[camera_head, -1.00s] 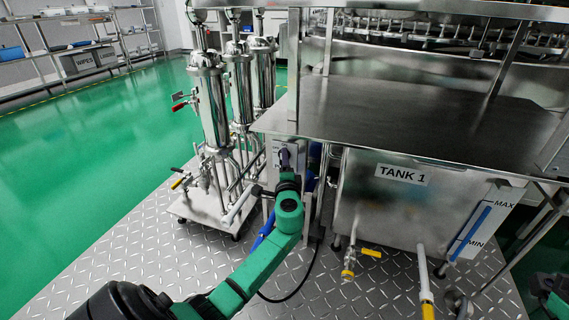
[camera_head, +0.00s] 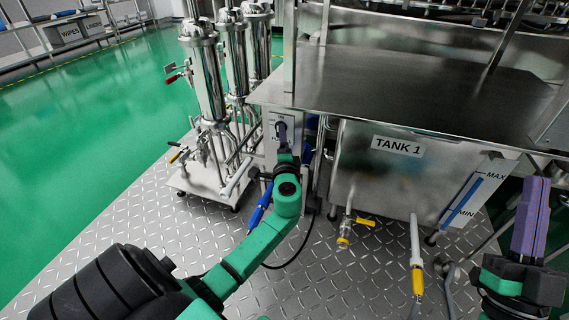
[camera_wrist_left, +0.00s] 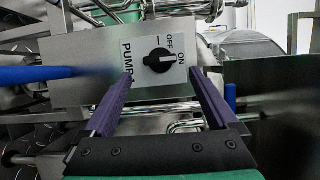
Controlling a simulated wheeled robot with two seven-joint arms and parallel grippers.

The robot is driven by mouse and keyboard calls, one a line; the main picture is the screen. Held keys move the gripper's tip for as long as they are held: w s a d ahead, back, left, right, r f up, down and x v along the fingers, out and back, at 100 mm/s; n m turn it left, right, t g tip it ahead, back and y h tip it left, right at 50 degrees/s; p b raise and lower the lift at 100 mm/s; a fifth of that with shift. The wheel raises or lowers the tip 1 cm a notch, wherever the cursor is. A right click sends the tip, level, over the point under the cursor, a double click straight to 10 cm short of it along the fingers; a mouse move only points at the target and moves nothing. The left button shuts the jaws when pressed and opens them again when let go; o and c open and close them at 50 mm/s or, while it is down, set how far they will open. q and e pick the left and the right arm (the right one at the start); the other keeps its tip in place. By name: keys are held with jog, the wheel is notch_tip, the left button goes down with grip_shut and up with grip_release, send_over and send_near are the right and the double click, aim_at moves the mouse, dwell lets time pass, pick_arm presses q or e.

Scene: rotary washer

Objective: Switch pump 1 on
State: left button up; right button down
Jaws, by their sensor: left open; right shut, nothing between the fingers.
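The pump switch is a black rotary knob (camera_wrist_left: 158,62) on a white plate marked PUMP, OFF and ON, seen in the left wrist view. I cannot tell for sure which label it points at. It sits on a grey control box (camera_head: 270,125) beside the tank in the head view. My left gripper (camera_head: 283,132) is in front of this box. Its open purple fingers (camera_wrist_left: 163,78) lie either side of the knob in the left wrist view, apart from it. My right gripper (camera_head: 532,207) is shut and empty at the right edge of the head view.
The steel tank labelled TANK 1 (camera_head: 375,185) stands right of the box, under a steel tabletop (camera_head: 420,100). Tall steel filter cylinders (camera_head: 208,80) stand to the left. A yellow-handled valve (camera_head: 345,230) sticks out low below the tank. The green floor at left is clear.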

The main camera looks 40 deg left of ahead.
pick_arm(q)
jog(key=p+v, duration=0.2)
jog(key=v, duration=0.8)
jog(key=shift+s+d, duration=0.25)
jog(key=shift+s, duration=0.05)
pick_arm(e)
notch_tip(320, 180, down, 23)
jog(key=a+m+g+h, duration=0.2)
jog(key=g, duration=0.5)
jog(key=shift+s+a+f+h, duration=0.15)
jog(key=shift+s+a+h, duration=0.25)
jog(key=shift+s, duration=0.05)
pick_arm(q)
jog(key=shift+f, duration=0.1)
